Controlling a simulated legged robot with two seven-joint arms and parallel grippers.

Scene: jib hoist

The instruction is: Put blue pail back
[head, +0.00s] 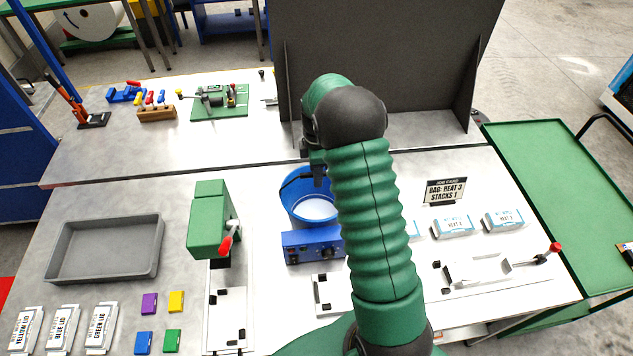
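The blue pail (290,193), round and open with a pale inside, stands upright near the middle of the bench. It is directly behind a blue box with dark knobs (312,247); I cannot tell whether it rests on part of that box. My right arm reaches over from the lower right and hides the pail's right side. My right gripper (319,178) points down at the pail's far rim, its dark fingers partly hidden by my wrist. I cannot tell whether it grips the rim. My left gripper is not in view.
A green press (208,222) with a red handle stands left of the pail, and an empty grey tray (72,270) farther left. A tall dark panel (400,50) rises behind. A green side table (560,180) adjoins.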

